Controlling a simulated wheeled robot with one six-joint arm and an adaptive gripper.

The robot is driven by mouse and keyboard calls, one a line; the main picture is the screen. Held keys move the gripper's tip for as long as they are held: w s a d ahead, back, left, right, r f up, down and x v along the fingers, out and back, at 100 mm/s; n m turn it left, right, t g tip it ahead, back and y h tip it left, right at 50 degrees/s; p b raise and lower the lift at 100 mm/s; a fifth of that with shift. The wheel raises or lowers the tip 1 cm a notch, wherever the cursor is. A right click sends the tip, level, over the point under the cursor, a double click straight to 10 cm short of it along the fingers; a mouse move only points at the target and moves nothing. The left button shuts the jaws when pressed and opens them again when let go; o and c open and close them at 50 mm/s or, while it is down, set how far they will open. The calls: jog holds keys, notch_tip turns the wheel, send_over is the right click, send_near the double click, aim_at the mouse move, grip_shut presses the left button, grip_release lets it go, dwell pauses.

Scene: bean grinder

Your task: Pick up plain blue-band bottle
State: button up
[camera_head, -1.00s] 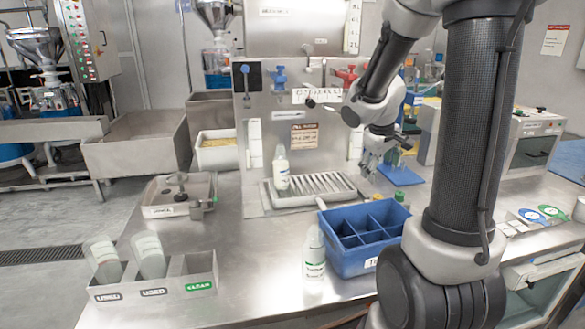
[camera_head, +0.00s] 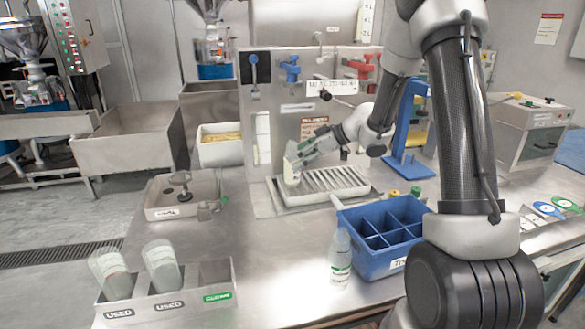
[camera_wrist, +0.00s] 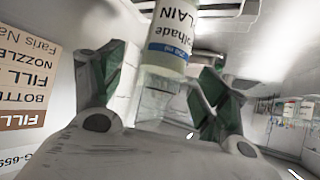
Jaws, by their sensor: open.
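The plain blue-band bottle (camera_wrist: 170,35) shows in the wrist view, with "PLAIN" and a blue band on its label. It is between the two green-padded fingers of my gripper (camera_wrist: 160,85), which are apart, one on each side of it. In the head view my gripper (camera_head: 292,160) reaches left over the drip tray (camera_head: 322,186) at the bottle (camera_head: 291,172), which is mostly hidden behind the fingers. I cannot tell whether either finger touches it.
A bottle with a green band (camera_head: 340,258) stands beside the blue divided crate (camera_head: 386,263). A blue stand (camera_head: 405,165) is right of the drip tray.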

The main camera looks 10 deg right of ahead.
jog(key=x, duration=0.3)
jog(key=shift+a, duration=0.25)
jog(key=c, duration=1.4)
jog(key=shift+r, duration=0.2)
